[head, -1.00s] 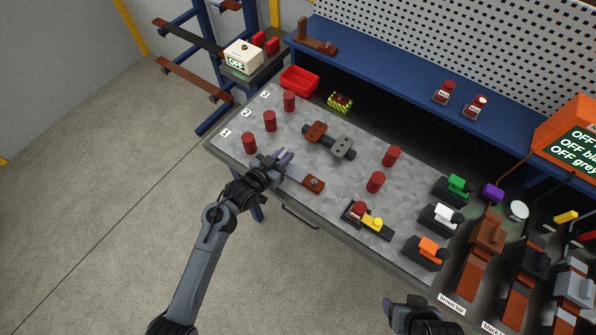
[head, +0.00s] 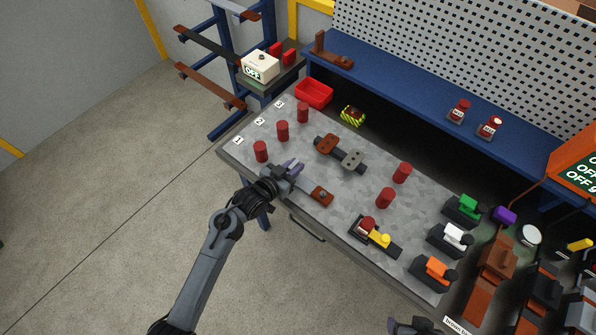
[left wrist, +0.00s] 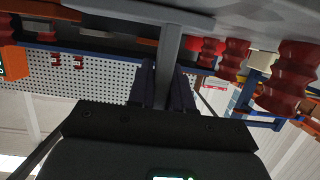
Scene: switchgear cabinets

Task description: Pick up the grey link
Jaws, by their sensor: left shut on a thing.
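My left gripper (head: 291,170) is over the near left edge of the bench. In the left wrist view its dark fingers (left wrist: 168,92) are shut on a narrow grey bar (left wrist: 169,50), which I take to be the grey link; its far end runs up to the top of that view. In the head view the held piece is too small to make out. My right gripper (head: 412,325) shows only in part at the bottom edge, and its jaws cannot be judged.
The bench (head: 245,155) bears several red posts (head: 282,131), a brown and grey clamp pair (head: 341,153), a small brown block (head: 321,196) and a red tray (head: 314,93). Coloured switches (head: 433,271) stand at the right. A bar rack (head: 213,88) stands at the left. Open floor (head: 110,210) lies left.

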